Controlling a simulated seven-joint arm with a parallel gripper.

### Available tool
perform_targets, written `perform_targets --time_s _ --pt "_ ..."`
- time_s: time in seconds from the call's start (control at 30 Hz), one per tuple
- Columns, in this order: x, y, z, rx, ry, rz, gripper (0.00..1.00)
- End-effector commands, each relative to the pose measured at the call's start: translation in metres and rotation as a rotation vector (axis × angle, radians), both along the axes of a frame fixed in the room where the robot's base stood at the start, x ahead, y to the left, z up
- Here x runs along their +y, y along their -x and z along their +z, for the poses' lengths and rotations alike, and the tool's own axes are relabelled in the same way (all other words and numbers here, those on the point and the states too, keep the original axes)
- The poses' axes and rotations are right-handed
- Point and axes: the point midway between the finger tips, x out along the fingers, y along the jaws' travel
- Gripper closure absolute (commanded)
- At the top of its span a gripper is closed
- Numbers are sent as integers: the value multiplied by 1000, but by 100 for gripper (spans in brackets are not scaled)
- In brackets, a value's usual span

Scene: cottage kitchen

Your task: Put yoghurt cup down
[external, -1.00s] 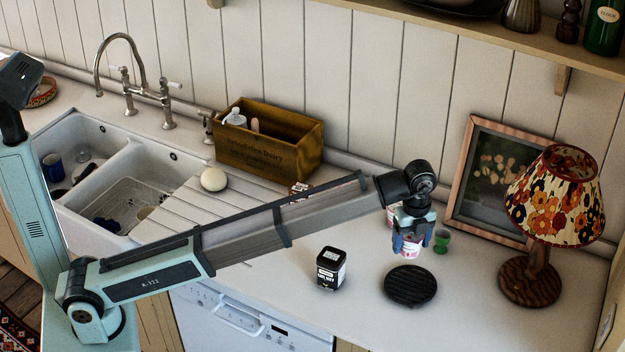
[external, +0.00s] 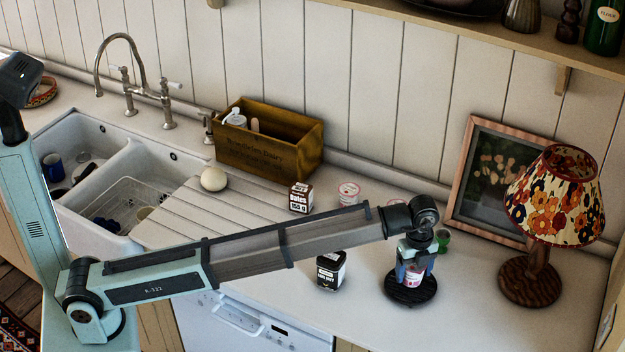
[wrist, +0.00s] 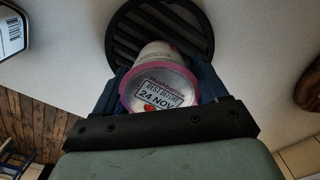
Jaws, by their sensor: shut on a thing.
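The yoghurt cup (external: 413,277) is white with a pink rim and sits between the fingers of my gripper (external: 414,272). In the wrist view my gripper (wrist: 160,95) is shut on the yoghurt cup (wrist: 160,92), whose printed lid faces the camera. The cup is upright over the round black ribbed trivet (external: 410,294), which also shows behind it in the wrist view (wrist: 195,20). I cannot tell whether the cup's base touches the trivet.
A lamp (external: 530,280) stands to the right. A green cup (external: 443,240), another pink-rimmed pot (external: 348,193) and a dates box (external: 301,198) stand behind. Counter in front of the lamp is clear.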

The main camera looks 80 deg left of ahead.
Motion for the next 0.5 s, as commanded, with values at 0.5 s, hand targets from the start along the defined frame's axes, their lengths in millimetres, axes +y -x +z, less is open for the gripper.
perform_targets --time_s 0.5 --pt "0 0 -12 0 0 0 26"
